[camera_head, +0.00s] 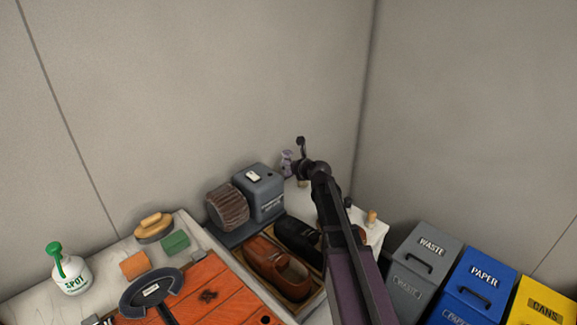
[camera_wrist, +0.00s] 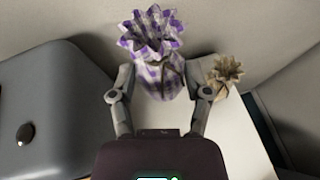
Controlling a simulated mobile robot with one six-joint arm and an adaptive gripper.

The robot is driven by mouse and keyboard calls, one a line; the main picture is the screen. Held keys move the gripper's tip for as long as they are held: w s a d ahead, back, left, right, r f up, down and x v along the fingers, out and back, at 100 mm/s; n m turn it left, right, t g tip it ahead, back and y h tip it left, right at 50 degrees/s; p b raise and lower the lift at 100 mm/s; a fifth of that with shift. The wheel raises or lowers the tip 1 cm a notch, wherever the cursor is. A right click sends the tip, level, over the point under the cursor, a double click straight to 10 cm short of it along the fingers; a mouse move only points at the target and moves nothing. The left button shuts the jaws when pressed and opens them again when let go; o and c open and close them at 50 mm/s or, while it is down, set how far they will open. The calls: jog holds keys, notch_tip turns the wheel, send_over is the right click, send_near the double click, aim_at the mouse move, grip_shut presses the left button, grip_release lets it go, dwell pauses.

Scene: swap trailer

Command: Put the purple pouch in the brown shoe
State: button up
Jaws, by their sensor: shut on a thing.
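The purple pouch (camera_wrist: 158,75) is a purple-and-white checked bag with a frilled, gathered top. In the wrist view my gripper (camera_wrist: 158,88) is shut on it, one finger on each side. In the head view the pouch (camera_head: 287,160) shows small at the end of my arm, at the back by the wall, right of the grey machine. The brown shoe (camera_head: 265,258) is one of a reddish-brown pair in a wooden tray, lower left of my gripper. The opening of the nearer shoe (camera_head: 292,276) faces up. My arm hides part of the tray's right side.
Black shoes (camera_head: 298,238) lie beside the brown pair. A grey brush machine (camera_head: 262,190) stands behind the tray. A beige pouch (camera_wrist: 224,76) stands on the white surface right of my gripper. Waste (camera_head: 425,265), paper and cans bins are at right; a spray bottle (camera_head: 68,272) is at left.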

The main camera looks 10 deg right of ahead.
jog(key=shift+r, duration=0.1)
dwell(0.3)
notch_tip(320, 180, up, 14)
jog(key=p, duration=1.3)
jog(key=shift+w+f+p, duration=0.1)
jog(key=shift+f+p, duration=0.15)
jog(key=shift+p, duration=0.1)
